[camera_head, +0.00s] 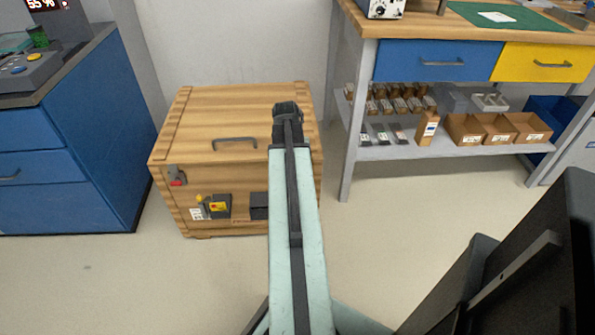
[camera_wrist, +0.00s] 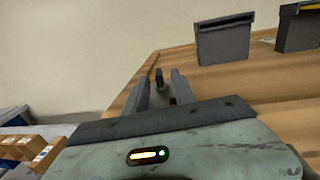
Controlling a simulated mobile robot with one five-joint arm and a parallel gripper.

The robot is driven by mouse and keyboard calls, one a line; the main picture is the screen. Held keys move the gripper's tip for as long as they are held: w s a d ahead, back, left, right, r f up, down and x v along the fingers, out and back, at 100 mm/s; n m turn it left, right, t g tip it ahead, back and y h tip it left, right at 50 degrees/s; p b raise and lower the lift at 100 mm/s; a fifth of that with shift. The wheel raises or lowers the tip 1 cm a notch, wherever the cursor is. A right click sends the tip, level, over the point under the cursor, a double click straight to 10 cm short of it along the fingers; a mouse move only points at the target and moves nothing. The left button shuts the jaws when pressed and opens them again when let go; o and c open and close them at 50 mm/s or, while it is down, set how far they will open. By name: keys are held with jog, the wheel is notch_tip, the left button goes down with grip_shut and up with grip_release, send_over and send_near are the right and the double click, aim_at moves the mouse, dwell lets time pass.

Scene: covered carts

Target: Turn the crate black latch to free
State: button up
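The wooden crate (camera_head: 205,125) stands on the floor in the head view, its lid closed with a grey handle (camera_head: 234,143) on top. A red latch (camera_head: 177,180) is at the front's upper left. My gripper (camera_head: 287,112) is at the crate's right part, where my arm hides the front. In the wrist view my gripper (camera_wrist: 160,85) is open, with its two fingers apart over the crate front (camera_wrist: 225,85). A small black piece (camera_wrist: 158,77), apparently the black latch, shows in the gap between the fingertips. I cannot tell whether they touch it.
Dark boxes (camera_wrist: 224,38) stick out from the crate front. A blue cabinet (camera_head: 60,150) stands at left. A workbench (camera_head: 470,25) with a lower shelf (camera_head: 375,150) of small boxes is at right.

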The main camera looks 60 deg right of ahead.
notch_tip(320, 180, up, 6)
jog(key=p, duration=0.4)
jog(key=shift+w+a+p, duration=0.25)
jog(key=shift+w+p, duration=0.1)
jog(key=shift+p, duration=0.05)
